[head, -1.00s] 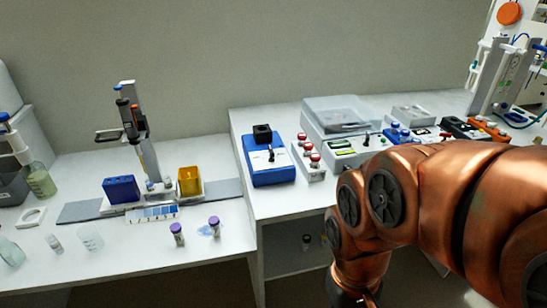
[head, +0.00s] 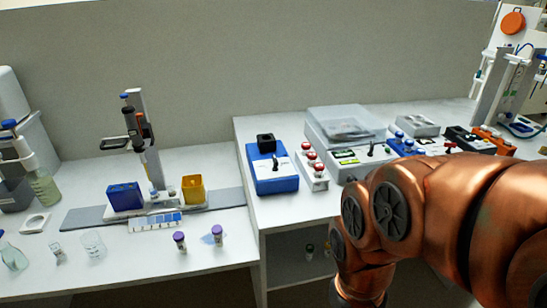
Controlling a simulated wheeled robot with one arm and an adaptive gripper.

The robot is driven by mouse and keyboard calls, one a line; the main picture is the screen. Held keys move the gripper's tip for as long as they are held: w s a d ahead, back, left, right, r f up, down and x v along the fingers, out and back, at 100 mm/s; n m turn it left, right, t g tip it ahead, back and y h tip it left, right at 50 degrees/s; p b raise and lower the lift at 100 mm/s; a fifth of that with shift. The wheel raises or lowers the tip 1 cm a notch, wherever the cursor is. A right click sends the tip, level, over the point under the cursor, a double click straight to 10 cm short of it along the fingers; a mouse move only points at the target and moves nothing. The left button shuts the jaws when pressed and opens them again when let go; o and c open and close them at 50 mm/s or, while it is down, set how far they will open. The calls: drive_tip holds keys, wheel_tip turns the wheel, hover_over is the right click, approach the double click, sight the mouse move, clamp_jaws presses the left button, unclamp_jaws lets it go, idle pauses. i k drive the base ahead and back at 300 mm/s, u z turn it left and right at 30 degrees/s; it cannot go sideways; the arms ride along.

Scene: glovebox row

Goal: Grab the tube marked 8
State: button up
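Two small tubes with purple caps stand upright near the front edge of the left bench: a left one (head: 180,243) and a right one (head: 217,236). They are too small for me to read any number, so I cannot tell which is marked 8. My copper arm comes in from the right and bends down past the bottom edge. My gripper is out of the frame, below the picture.
The left bench holds a pipette stand (head: 143,140), a blue box (head: 125,196), a yellow box (head: 193,189), a slide tray (head: 155,222) and glassware (head: 93,244). The higher right bench holds a blue device (head: 272,168) and other instruments. Bare bench lies around the purple-capped tubes.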

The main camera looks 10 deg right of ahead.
sight(179, 237)
drive_tip(key=u, duration=0.55)
drive_tip(key=k, duration=1.3)
drive_tip(key=u, duration=1.25)
drive_tip(key=i, duration=1.45)
drive_tip(key=z, duration=0.65)
drive_tip(key=i, duration=0.5)
drive_tip(key=z, duration=0.35)
